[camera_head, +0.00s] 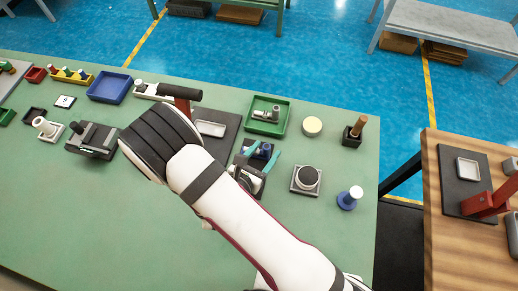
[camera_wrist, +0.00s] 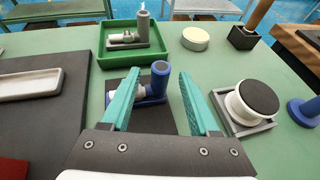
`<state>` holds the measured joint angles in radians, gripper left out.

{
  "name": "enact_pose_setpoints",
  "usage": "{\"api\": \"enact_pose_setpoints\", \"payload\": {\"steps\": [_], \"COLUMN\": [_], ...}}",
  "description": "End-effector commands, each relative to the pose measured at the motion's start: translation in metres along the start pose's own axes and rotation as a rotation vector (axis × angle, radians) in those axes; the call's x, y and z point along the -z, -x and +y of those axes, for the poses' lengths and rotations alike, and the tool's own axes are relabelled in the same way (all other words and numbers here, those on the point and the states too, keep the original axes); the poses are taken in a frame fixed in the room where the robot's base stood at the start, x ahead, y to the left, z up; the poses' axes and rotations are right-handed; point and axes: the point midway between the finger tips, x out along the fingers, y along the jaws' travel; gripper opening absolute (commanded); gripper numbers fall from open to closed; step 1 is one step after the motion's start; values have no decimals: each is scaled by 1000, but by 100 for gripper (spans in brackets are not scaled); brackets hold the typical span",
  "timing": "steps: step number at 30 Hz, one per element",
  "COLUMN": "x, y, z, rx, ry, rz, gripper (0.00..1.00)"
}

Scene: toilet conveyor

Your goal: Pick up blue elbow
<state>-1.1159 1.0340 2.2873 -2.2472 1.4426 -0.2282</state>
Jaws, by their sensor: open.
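The blue elbow (camera_wrist: 158,82) has an upright blue pipe end and a white-grey part on its left; it sits on a dark square base, partly hidden by my gripper. It also shows small and partly covered in the head view (camera_head: 264,150). My gripper (camera_wrist: 158,75) has two teal fingers, open, one on each side of the elbow. In the head view the fingers (camera_head: 262,154) point away from me around it. I see a gap between the right finger and the elbow; the left finger looks close to its white part.
Behind the elbow is a green tray (camera_wrist: 101,55) with a grey elbow (camera_wrist: 137,36). A dark board (camera_wrist: 50,125) lies left.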

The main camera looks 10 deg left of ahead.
Motion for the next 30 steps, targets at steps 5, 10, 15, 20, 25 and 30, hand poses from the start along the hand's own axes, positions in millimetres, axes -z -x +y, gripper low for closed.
{"api": "enact_pose_setpoints", "payload": {"steps": [5,10,15,20,25,30], "x": [-1,-1,-1,-1,-1,-1], "y": [-14,-14,-13,-13,-13,-13], "z": [0,0,0,0,0,0], "rx": [0,0,0,0,0,0], "ry": [-2,-2,-2,-2,-2,-2], "rz": [-1,-1,-1,-1,-1,-1], "gripper": [62,56,26,0,0,0]}}
